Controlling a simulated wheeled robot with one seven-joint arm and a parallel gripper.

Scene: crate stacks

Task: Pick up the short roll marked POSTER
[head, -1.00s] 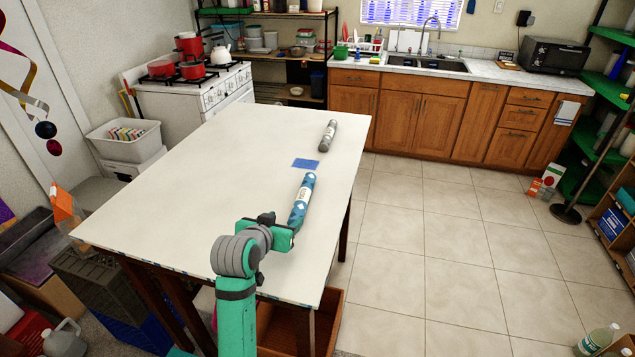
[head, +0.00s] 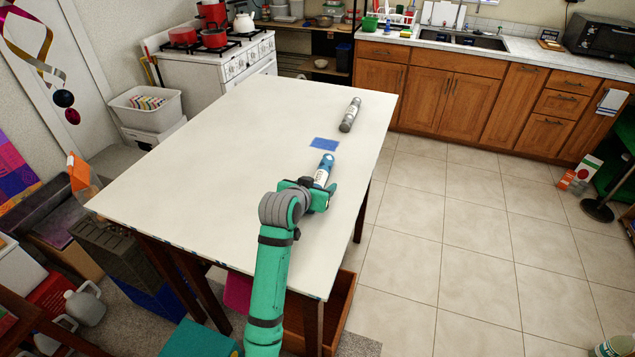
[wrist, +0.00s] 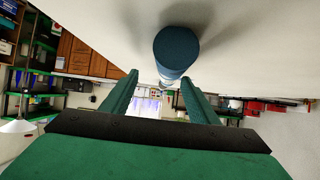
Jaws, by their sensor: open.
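A blue roll with a white label (head: 325,168) lies on the white table (head: 230,140), with its near part hidden behind my gripper (head: 318,188). A grey roll (head: 350,115) lies farther back, near the table's right edge. I cannot read a marking on either roll, so I cannot tell which says POSTER. In the wrist view, the blue roll (wrist: 176,47) points its round end at me, close to the table surface. My gripper (wrist: 160,88) is open, its two fingers on either side of the roll's line in that picture. I cannot tell whether they touch it.
A flat blue patch (head: 324,143) lies on the table between the rolls. The table's left part is bare. A stove (head: 215,65) stands behind it, and a white bin (head: 145,108) is at the left. Tiled floor (head: 460,230) is open on the right.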

